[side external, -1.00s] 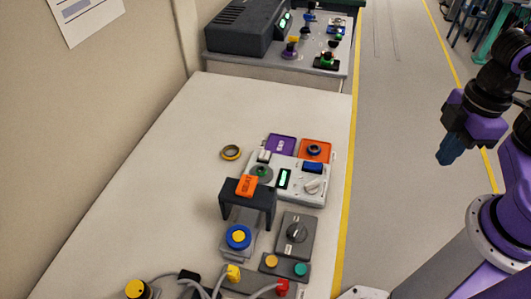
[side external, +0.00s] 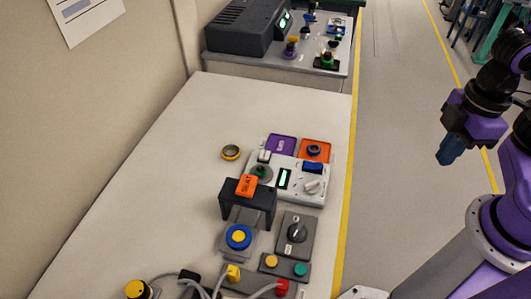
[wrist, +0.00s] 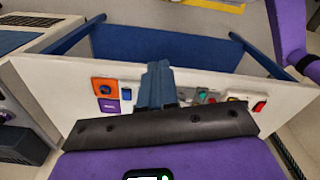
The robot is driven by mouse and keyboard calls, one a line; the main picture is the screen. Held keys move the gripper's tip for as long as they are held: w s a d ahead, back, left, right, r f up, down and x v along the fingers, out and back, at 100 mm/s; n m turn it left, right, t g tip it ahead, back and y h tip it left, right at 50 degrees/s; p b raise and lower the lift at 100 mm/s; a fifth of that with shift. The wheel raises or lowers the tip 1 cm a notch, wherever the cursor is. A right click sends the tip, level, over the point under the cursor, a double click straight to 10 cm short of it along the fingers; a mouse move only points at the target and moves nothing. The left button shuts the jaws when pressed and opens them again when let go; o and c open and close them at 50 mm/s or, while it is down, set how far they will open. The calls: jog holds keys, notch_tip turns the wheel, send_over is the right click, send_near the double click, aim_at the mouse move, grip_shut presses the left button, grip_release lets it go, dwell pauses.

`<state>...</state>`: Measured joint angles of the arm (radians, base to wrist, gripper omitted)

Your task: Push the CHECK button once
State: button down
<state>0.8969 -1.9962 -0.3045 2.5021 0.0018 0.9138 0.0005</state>
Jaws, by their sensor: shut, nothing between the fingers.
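No label reading CHECK is legible in either view. A grey box (side external: 272,268) at the table's front has an orange-yellow button (side external: 271,261) and a green button (side external: 300,269) side by side. My gripper (side external: 447,158) is shut and empty, high above the floor to the right of the table. In the wrist view its blue fingers (wrist: 157,82) are together and hide part of the row of devices.
The dark bridge-shaped stand (side external: 232,196) carries an orange tag. A white device with a display (side external: 285,180) is farther back. The table's left side (side external: 150,180) is mostly clear.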

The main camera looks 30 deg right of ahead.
dwell(0.4)
jog(key=n+t+y, duration=0.2)
jog(key=t+y, duration=0.2)
jog(key=t, duration=0.4)
send_over(267, 156)
notch_tip(267, 156, down, 8)
jog(key=shift+r, duration=0.25)
jog(key=shift+f, duration=4.4)
jog(key=shift+f, duration=0.15)
jog(key=shift+f, duration=0.3)
